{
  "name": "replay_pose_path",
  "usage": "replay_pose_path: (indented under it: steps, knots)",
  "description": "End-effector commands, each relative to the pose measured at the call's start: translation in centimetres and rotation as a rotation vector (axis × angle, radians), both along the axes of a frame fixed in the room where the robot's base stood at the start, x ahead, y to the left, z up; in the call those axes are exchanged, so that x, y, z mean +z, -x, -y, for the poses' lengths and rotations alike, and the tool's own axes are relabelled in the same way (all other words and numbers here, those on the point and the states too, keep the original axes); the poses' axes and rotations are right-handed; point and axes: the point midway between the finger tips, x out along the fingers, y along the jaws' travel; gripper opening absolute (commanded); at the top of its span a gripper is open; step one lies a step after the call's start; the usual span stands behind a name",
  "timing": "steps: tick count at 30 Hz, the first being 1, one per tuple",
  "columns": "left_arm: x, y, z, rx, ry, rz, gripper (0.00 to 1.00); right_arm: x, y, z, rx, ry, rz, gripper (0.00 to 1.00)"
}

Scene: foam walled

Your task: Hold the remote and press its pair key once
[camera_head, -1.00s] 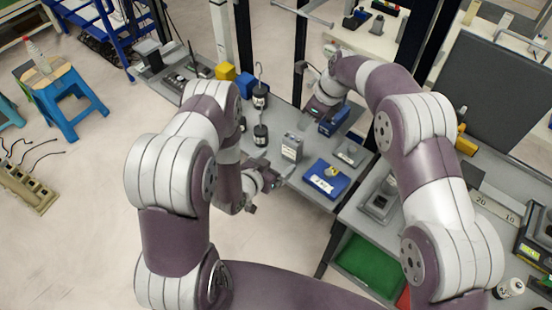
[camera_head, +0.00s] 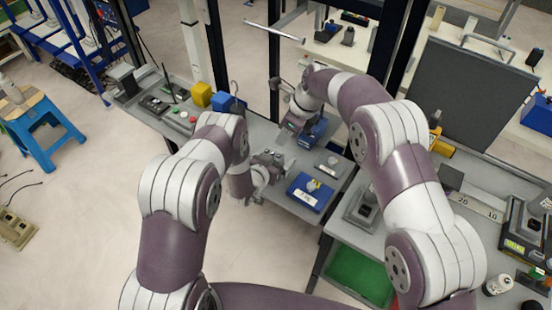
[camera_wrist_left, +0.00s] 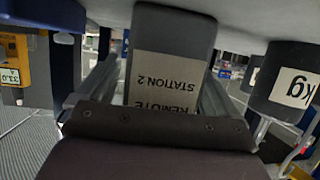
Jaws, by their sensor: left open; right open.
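A grey block (camera_wrist_left: 170,55) with a white label reading "REMOTE STATION 2", upside down in the left wrist view, sits between the two fingers of my left gripper (camera_wrist_left: 158,88). The fingers flank it, open; contact is unclear. In the head view my left gripper (camera_head: 272,170) is low at the grey block (camera_head: 268,158) on the small table, which it partly hides. My right gripper (camera_head: 294,122) is open and empty, beside a blue box (camera_head: 313,133) at the table's back. The pair key cannot be made out.
Dark cylinders marked kg (camera_wrist_left: 290,82) stand close on the right in the left wrist view. A yellow box (camera_head: 202,95) stands further left.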

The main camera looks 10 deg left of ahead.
Motion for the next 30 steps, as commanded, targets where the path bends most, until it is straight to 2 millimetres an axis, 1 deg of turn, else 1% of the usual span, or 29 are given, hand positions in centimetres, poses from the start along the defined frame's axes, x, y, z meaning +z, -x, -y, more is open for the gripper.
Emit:
replay_pose_path:
  steps: [1, 2, 3, 5, 6, 7, 8, 9, 11, 12, 30]
  knots:
    - [0.00, 0.01, 0.00, 0.000, 0.000, 0.000, 0.87, 0.00, 0.00, 0.00, 0.000, 0.000, 0.000, 0.43]
    - [0.01, 0.02, 0.00, 0.000, 0.000, 0.000, 0.77, 0.00, 0.00, 0.00, 0.000, 0.000, 0.000, 0.43]
    - [0.02, 0.01, 0.00, 0.000, 0.000, 0.000, 0.64, 0.00, 0.00, 0.00, 0.000, 0.000, 0.000, 0.43]
    - [0.02, 0.01, 0.00, 0.000, 0.000, 0.000, 0.45, 0.00, 0.00, 0.00, 0.000, 0.000, 0.000, 0.43]
    - [0.02, 0.01, 0.00, 0.000, 0.000, 0.000, 0.33, 0.00, 0.00, 0.00, 0.000, 0.000, 0.000, 0.43]
    - [0.02, 0.02, -0.01, 0.000, 0.000, 0.000, 0.33, 0.00, 0.00, 0.00, 0.000, 0.000, 0.000, 0.43]
    - [0.02, 0.02, -0.01, 0.000, 0.000, 0.000, 0.33, 0.00, 0.00, 0.00, 0.000, 0.000, 0.000, 0.36]
    - [0.02, 0.02, -0.01, 0.000, 0.000, 0.000, 0.33, 0.00, 0.00, 0.00, 0.000, 0.000, 0.000, 0.23]
    - [0.03, 0.02, -0.01, 0.000, 0.000, 0.000, 0.33, 0.00, 0.00, 0.00, 0.000, 0.000, 0.000, 0.04]
    - [0.03, 0.02, 0.00, 0.000, 0.000, 0.000, 0.33, 0.00, 0.00, 0.00, 0.000, 0.000, 0.000, 0.00]
    - [0.05, 0.01, -0.01, 0.000, 0.000, 0.001, 0.33, 0.00, 0.00, 0.00, 0.000, 0.000, 0.000, 0.00]
